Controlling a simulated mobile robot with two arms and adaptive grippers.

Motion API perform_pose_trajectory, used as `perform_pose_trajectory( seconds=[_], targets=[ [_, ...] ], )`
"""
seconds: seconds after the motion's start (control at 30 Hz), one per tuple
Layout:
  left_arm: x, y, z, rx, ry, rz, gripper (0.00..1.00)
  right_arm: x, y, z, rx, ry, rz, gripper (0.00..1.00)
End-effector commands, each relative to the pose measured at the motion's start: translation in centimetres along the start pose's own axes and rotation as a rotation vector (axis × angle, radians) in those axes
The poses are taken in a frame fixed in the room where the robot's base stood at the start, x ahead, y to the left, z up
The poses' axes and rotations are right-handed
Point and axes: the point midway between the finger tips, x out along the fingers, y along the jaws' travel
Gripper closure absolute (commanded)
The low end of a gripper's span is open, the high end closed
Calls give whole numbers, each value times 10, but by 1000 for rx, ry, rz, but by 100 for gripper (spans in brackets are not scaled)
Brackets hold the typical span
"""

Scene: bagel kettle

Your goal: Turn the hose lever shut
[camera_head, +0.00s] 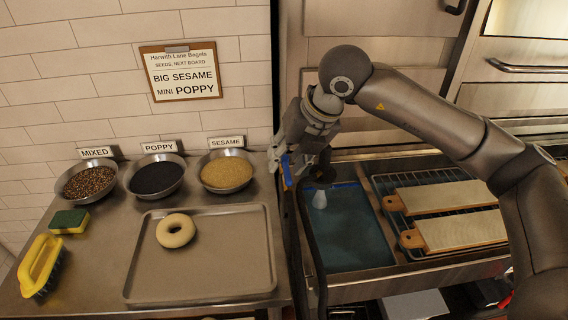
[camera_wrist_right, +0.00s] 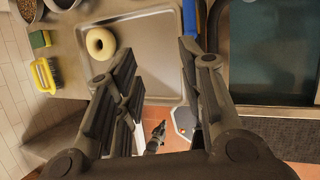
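A blue lever (camera_head: 286,170) shows just below my right gripper (camera_head: 298,158) in the head view, beside the black hose (camera_head: 311,240) that hangs at the kettle's left edge. A blue strip, probably the same lever, shows in the right wrist view (camera_wrist_right: 190,18), near the tip of the right-hand finger. My right gripper (camera_wrist_right: 158,62) has its fingers apart there, with nothing seen between them. I cannot tell whether a finger touches the lever; the gripper partly hides it in the head view. My left gripper is in neither view.
The kettle (camera_head: 345,235) holds blue-green water. A tray (camera_head: 150,290) with a bagel (camera_head: 175,231) lies to its left, behind which stand three seed bowls. Two boards (camera_head: 445,197) lie on a rack to the right. A sponge (camera_head: 69,221) and yellow brush (camera_head: 40,263) sit far left.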

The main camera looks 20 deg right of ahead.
Motion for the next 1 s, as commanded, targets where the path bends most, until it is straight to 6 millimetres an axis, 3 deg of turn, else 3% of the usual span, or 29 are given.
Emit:
perform_pose_trajectory(
  seconds=[0.1, 0.27, 0.7, 1.0],
  targets=[
    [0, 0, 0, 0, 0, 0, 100, -13, -25, 15, 37, -46, -103, 64],
    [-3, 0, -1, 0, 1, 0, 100, -8, -33, 19, 49, -55, -134, 64],
    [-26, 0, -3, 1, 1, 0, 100, 67, -42, 22, 46, -52, -131, 64],
    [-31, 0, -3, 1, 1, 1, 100, 91, -45, 23, 46, -55, -129, 64]
  ],
)
